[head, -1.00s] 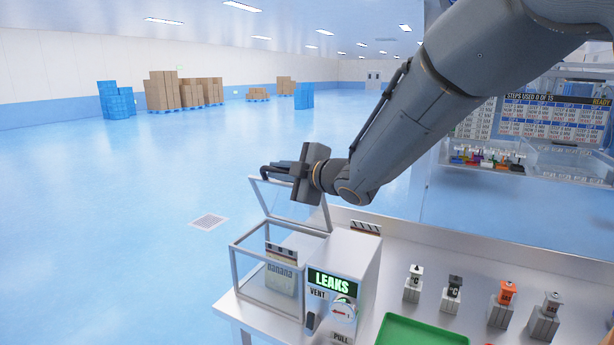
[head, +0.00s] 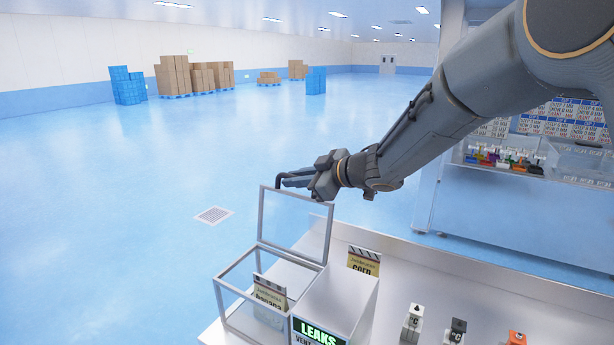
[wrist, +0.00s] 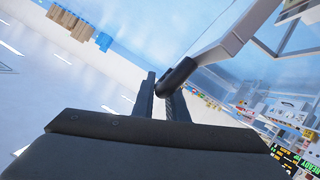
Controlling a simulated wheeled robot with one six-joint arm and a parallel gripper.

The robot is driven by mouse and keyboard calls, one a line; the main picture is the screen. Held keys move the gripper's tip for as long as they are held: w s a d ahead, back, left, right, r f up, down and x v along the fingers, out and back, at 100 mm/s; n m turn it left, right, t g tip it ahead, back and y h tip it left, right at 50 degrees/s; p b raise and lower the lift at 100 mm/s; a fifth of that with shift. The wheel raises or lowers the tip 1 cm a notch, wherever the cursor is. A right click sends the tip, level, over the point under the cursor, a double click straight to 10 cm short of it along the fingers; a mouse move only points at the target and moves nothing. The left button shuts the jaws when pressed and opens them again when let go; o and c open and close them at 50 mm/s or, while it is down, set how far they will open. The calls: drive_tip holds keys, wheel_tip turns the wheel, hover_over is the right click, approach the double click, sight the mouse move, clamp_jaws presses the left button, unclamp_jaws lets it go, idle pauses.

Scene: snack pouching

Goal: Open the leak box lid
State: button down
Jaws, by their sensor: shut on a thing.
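The leak box (head: 336,300) stands on the bench at the lower middle of the head view, with a clear chamber framed in metal. Its framed clear lid (head: 296,224) is raised and stands roughly upright on the chamber's far side. A banana pouch (head: 270,294) is inside the chamber. My gripper (head: 281,180) is at the lid's top edge, shut on the lid. The exact contact is partly hidden by the fingers.
A corn pouch (head: 364,262) stands behind the leak box. Small blocks, including a white one (head: 412,322) and a dark one (head: 457,330), stand to the right on the bench (head: 440,275). The floor beyond is clear around a drain grate (head: 214,215).

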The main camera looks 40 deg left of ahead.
drive_tip(key=shift+a+r, duration=0.2)
drive_tip(key=shift+r, duration=0.1)
drive_tip(key=c, duration=1.8)
unclamp_jaws()
drive_tip(key=shift+a+f, duration=0.1)
drive_tip(key=shift+o, duration=0.2)
drive_tip(key=shift+w+f, duration=0.1)
drive_tip(key=shift+b+v, duration=1.6)
drive_tip(key=shift+v, duration=2.5)
drive_tip(key=shift+f, duration=0.1)
